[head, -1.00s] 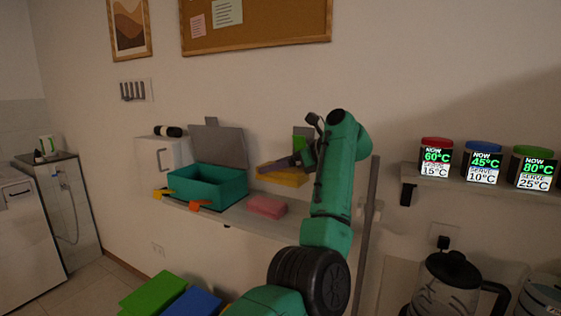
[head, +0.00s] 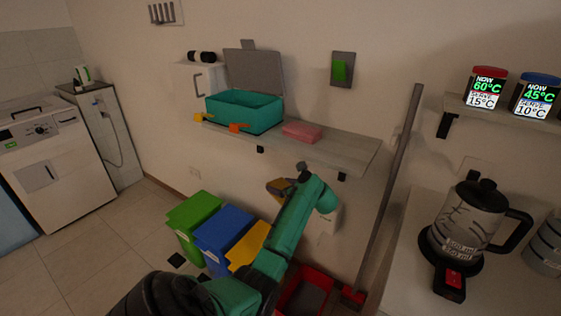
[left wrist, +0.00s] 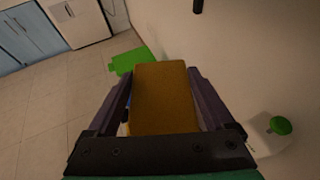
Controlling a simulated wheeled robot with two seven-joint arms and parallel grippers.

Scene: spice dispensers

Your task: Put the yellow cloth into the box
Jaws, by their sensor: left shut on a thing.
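My left gripper (head: 283,187) is shut on the yellow cloth (head: 278,185), which shows only as a small patch in the head view. In the left wrist view the folded yellow cloth (left wrist: 165,95) fills the space between the two fingers of the gripper (left wrist: 162,88). The teal box (head: 244,112) stands on the wall shelf with its grey lid (head: 254,71) open and upright at the back. The gripper and cloth are below the shelf, to the right of the box and apart from it. My right gripper is out of view.
A pink block (head: 302,132) lies on the shelf (head: 345,150) right of the box; the shelf's right end is clear. Green (head: 193,212), blue (head: 222,233) and yellow (head: 249,245) bins stand below. A grey pole (head: 388,190) stands right of the arm.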

